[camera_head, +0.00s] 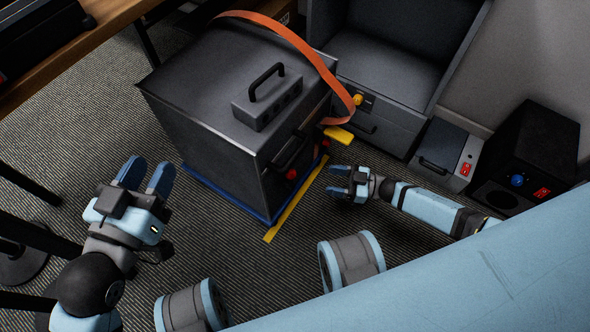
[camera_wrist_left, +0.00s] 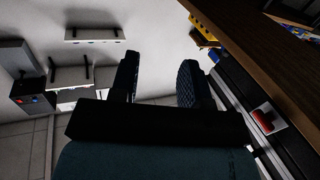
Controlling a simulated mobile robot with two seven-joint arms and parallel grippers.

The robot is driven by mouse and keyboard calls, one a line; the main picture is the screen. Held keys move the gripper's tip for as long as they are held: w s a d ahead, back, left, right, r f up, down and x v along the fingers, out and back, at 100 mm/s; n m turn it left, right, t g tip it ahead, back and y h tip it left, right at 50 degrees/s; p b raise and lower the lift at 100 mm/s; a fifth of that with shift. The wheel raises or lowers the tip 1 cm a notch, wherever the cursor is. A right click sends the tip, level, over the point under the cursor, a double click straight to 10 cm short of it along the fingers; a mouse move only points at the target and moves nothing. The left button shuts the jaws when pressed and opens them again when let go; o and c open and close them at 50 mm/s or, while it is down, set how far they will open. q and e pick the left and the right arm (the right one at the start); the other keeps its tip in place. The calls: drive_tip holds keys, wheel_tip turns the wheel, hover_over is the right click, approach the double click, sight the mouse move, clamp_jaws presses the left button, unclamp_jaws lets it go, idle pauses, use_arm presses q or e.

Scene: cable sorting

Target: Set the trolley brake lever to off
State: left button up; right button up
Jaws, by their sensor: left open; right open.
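The trolley appears to be the dark grey cabinet (camera_head: 205,125) on the floor in the head view, with a black handle (camera_head: 290,150) and red knobs on its front. A yellow lever-like part (camera_head: 339,134) sticks out at its right front corner; I cannot tell for sure that it is the brake lever, or its setting. My right gripper (camera_head: 335,180) is open and empty, just below the yellow part and apart from it. My left gripper (camera_head: 146,176) is open and empty, left of the cabinet; its fingers also show in the left wrist view (camera_wrist_left: 160,75).
A grey box (camera_head: 267,103) with a handle sits on the cabinet, and an orange strap (camera_head: 300,45) arches over its back. Blue and yellow strips (camera_head: 296,200) edge the floor there. A grey drawer unit, a small box (camera_head: 445,155) and a black box (camera_head: 530,150) stand right. A wooden table (camera_head: 75,50) is upper left.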

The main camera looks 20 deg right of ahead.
sight(291, 179)
drive_tip(key=b+x, duration=0.3)
drive_tip(key=x, duration=0.8)
drive_tip(key=shift+a, duration=0.15)
clamp_jaws()
use_arm(q)
drive_tip(key=m, duration=0.1)
drive_tip(key=w+a+m+t, duration=0.1)
drive_tip(key=shift+w+r+m+h, duration=0.3)
